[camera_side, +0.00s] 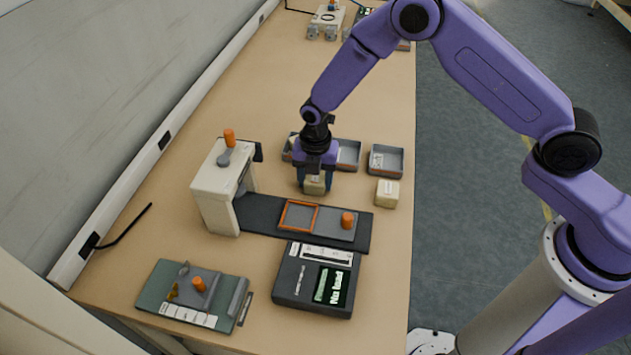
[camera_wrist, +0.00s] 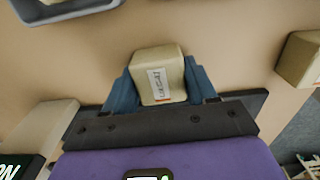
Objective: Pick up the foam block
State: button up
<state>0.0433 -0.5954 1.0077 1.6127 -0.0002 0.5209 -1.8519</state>
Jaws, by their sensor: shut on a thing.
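A beige foam block (camera_side: 315,185) with a small white label is between the fingers of my gripper (camera_side: 315,181) in the side view. In the wrist view, the same foam block (camera_wrist: 159,75) shows its labelled face, with a blue finger of my gripper (camera_wrist: 160,88) pressed on each side. My gripper is shut on it. Whether the block touches the table is hard to tell. A second, similar beige block (camera_side: 387,193) stands on the table to the right, apart from my gripper; it also shows at the right edge of the wrist view (camera_wrist: 301,60).
Grey trays (camera_side: 386,160) stand behind my gripper. In front is a dark-based machine (camera_side: 258,215) with an orange frame (camera_side: 299,215) and orange knob (camera_side: 347,219). A display box (camera_side: 316,280) and a green-grey device (camera_side: 195,296) lie nearer. The table's right edge is close to the second block.

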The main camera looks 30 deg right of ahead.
aim_at(315, 177)
jog(key=shift+r, duration=0.5)
notch_tip(315, 177, up, 2)
jog(key=shift+r, duration=0.1)
jog(key=s+d+r, duration=0.5)
jog(key=s+r, duration=0.5)
jog(key=s, duration=0.3)
jog(key=shift+m, duration=0.3)
jog(key=w+a+f, duration=0.1)
jog(key=w+a, duration=0.1)
jog(key=a, duration=0.2)
jog(key=w+a+f, duration=0.2)
jog(key=a, duration=0.3)
jog(key=w+a+f, duration=0.1)
jog(key=w+a, duration=0.1)
jog(key=a, duration=0.2)
jog(key=shift+w+a+f, duration=0.2)
jog(key=shift+w+f, duration=0.05)
jog(key=shift+f, duration=2.2)
jog(key=shift+f, duration=0.9)
